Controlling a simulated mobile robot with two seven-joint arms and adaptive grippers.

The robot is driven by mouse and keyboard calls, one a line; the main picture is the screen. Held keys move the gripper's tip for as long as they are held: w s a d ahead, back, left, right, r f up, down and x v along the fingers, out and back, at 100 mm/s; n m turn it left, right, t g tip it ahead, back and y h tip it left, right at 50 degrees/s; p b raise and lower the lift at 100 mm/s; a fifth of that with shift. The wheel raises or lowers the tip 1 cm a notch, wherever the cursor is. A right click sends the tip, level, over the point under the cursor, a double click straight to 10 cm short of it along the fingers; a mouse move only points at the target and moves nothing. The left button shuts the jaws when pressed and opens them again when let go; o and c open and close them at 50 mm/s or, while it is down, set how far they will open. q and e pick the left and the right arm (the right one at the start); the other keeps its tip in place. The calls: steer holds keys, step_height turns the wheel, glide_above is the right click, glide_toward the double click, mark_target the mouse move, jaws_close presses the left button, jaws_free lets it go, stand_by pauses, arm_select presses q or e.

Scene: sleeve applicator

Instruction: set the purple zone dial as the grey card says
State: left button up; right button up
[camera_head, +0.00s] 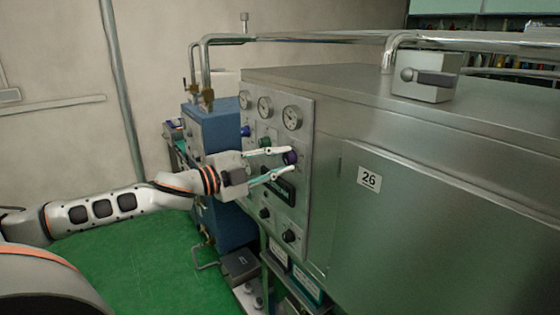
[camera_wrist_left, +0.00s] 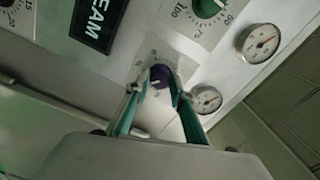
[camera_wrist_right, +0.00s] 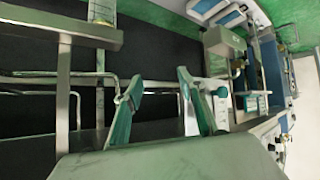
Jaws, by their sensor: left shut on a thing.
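The purple zone dial (camera_head: 291,157) is on the right side of the grey control panel (camera_head: 318,110). In the left wrist view the purple dial (camera_wrist_left: 160,75) shows a pale pointer line, and its scale plate is partly hidden by my fingers. My left gripper (camera_head: 282,161) has one finger on each side of the dial and is shut on it. The left wrist view shows the fingertips (camera_wrist_left: 160,84) at the dial's sides. My right gripper (camera_wrist_right: 160,82) is open and empty, away from the panel. I cannot make out a grey card for certain.
Green dial (camera_wrist_left: 207,6), blue dial (camera_head: 245,131), black knobs (camera_head: 289,236) and round gauges (camera_head: 291,117) surround the purple dial. A plate reading 26 (camera_head: 369,179) is on the steel cabinet. A metal rack (camera_wrist_right: 90,35) stands near my right gripper.

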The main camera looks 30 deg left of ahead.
arm_select(q)
steer(key=o, duration=1.1)
steer(key=shift+o, duration=0.2)
steer(key=shift+s, duration=0.1)
steer(key=shift+s+a+f, duration=0.1)
steer(key=shift+s+a, duration=0.1)
steer(key=shift+s, duration=0.15)
steer(key=v, duration=1.1)
stand_by(0.4)
